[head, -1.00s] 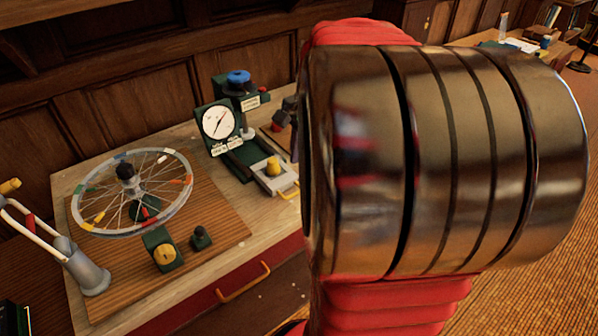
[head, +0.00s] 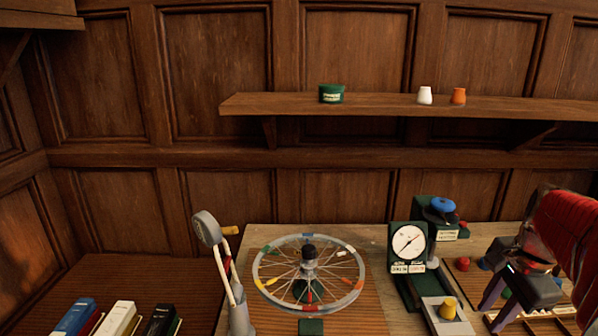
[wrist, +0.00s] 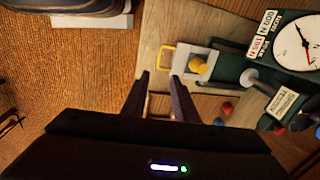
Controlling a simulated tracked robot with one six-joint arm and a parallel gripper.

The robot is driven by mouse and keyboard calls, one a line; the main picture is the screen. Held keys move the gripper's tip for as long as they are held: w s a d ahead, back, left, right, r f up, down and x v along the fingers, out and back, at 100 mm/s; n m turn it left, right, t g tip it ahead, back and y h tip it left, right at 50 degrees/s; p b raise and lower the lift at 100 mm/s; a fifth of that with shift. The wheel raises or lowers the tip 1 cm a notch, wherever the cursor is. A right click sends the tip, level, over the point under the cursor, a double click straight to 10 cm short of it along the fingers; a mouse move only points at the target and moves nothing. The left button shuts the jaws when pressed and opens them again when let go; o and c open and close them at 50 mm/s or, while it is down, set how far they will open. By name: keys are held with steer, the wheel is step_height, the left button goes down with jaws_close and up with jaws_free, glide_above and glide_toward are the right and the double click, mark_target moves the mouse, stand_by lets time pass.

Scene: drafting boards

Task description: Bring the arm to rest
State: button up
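My gripper (head: 492,316) is at the lower right of the head view, over the right part of the bench, with my red-sleeved arm coming in from the right edge. In the wrist view my gripper (wrist: 160,77) shows two dark fingers standing apart with nothing between them. It is open and empty. The fingers point toward the bench edge beside a pale block with a yellow knob (wrist: 198,65). I cannot tell how high the fingertips are above the bench.
A dial gauge stand (head: 408,242) and a spoked wheel (head: 308,272) stand on the bench left of my gripper. A grey lever post (head: 238,310) stands further left. A wall shelf (head: 380,106) holds a green tin (head: 331,93) and two small pots. Floor (wrist: 70,75) shows at the wrist view's left.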

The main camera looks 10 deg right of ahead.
steer(key=s+a+n+t, duration=0.1)
steer(key=s+a+n, duration=0.2)
steer(key=a+n, duration=0.6)
steer(key=s+a+n+t, duration=0.2)
steer(key=a+n, duration=0.8)
steer(key=a, duration=0.9)
steer(key=shift+s+t, duration=0.3)
steer(key=shift+s, duration=0.25)
